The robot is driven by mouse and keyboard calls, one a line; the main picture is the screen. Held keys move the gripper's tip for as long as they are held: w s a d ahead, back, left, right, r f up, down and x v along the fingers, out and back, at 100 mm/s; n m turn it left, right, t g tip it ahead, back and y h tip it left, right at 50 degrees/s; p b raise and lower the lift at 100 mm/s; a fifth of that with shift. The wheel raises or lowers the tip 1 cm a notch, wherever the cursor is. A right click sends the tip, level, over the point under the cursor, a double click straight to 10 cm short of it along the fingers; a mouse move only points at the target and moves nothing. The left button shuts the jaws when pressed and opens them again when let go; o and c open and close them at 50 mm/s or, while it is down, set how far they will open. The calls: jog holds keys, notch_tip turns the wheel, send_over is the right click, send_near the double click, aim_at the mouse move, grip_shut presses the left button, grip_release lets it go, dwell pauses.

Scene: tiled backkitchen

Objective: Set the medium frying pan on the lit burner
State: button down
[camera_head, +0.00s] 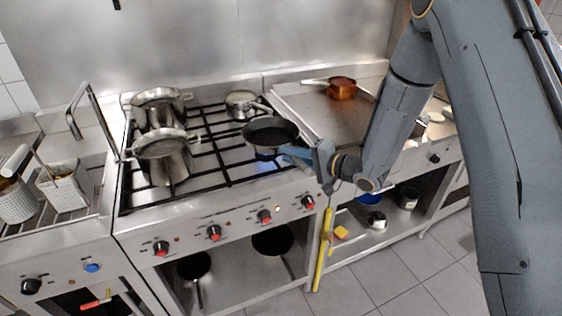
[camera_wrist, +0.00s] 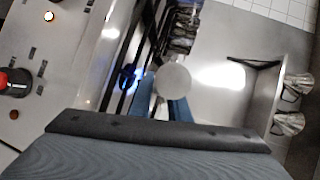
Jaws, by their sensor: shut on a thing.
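The dark frying pan (camera_head: 270,132) is over the front right part of the hob in the head view, its handle toward my gripper. My gripper (camera_head: 298,157) is shut on the pan's handle, at the pan's right front. The lit burner (camera_head: 264,168) shows a blue flame just below the pan's front edge; whether the pan touches the grate is unclear. In the wrist view the flame (camera_wrist: 128,77) is left of my gripper's blue fingers (camera_wrist: 172,104). A pale round shape at the fingertips there is hard to identify.
Two pots (camera_head: 163,150) stand on the left burners and a small saucepan (camera_head: 240,103) behind the frying pan. A copper pan (camera_head: 341,88) sits on the griddle plate to the right. Two dark pans (camera_head: 272,240) lie on the shelf below. Fryer baskets (camera_head: 66,190) are far left.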

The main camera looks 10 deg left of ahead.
jog(key=shift+w+a+f+b, duration=0.35)
jog(key=shift+a+f+b, duration=0.2)
jog(key=shift+f+b, duration=0.3)
jog(key=shift+w+a+f+b, duration=0.35)
jog(key=shift+a+f+b, duration=0.15)
jog(key=shift+f+b, duration=0.25)
jog(key=shift+f, duration=0.15)
jog(key=c, duration=1.7)
grip_release()
jog(key=shift+s+f, duration=0.1)
jog(key=shift+o, duration=0.2)
jog(key=b+v, duration=0.2)
jog(key=v, duration=1)
